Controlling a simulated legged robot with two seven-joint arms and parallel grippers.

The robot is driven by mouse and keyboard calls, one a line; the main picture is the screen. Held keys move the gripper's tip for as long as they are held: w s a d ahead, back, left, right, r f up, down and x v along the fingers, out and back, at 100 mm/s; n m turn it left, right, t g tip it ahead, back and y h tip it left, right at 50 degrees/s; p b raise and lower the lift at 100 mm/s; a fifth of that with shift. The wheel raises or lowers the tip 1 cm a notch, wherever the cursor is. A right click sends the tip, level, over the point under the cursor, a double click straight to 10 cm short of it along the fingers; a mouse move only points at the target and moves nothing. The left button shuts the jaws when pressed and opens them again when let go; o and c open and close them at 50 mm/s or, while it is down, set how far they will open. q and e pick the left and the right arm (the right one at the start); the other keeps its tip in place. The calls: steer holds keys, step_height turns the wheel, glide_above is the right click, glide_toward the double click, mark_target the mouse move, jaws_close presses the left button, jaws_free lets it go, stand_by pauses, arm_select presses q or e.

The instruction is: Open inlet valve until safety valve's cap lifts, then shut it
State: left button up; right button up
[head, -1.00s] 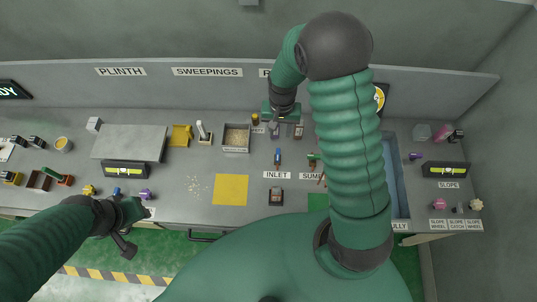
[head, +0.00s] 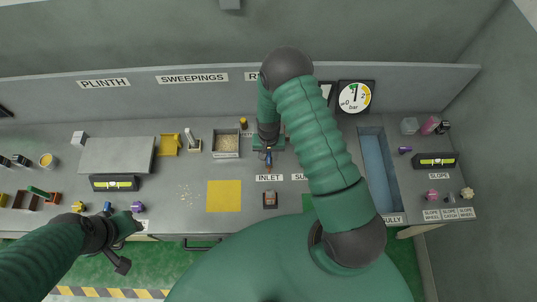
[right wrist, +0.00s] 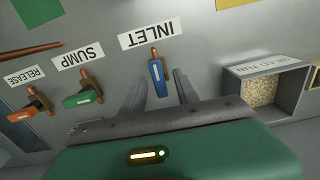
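The inlet valve's blue lever (right wrist: 157,78) stands on an orange stem beside the INLET label (right wrist: 150,33) in the right wrist view. My right gripper (head: 268,152) is over this valve in the head view. In the right wrist view its two fingers are apart, one on each side of the blue lever, with gaps visible. Whether the fingertips reach lever height is unclear. The round pressure gauge (head: 355,97), marked bar, is on the back wall. I cannot make out the safety valve's cap. My left gripper (head: 130,226) is at the bench's front left, its fingers unclear.
The green SUMP lever (right wrist: 83,98) and orange RELEASE lever (right wrist: 30,110) stand beside the inlet valve. An open box of grains (right wrist: 262,92) is on its other side. A blue trough (head: 377,170) lies right of my right arm. A yellow square (head: 224,196) is clear.

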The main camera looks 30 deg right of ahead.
steer(key=shift+c, duration=0.3)
steer(key=shift+d, duration=0.1)
jaws_close()
steer(key=shift+m, duration=0.4)
steer(key=m, duration=0.3)
steer(key=shift+m, duration=0.3)
steer(key=m, duration=0.4)
steer(key=shift+r+m, duration=0.1)
steer(key=shift+m, duration=0.2)
steer(key=m, duration=0.4)
steer(key=shift+m+p, duration=0.3)
steer(key=shift+p, duration=0.1)
steer(key=shift+m+p, duration=0.4)
steer(key=shift+m, duration=1.7)
steer(key=shift+w, duration=0.1)
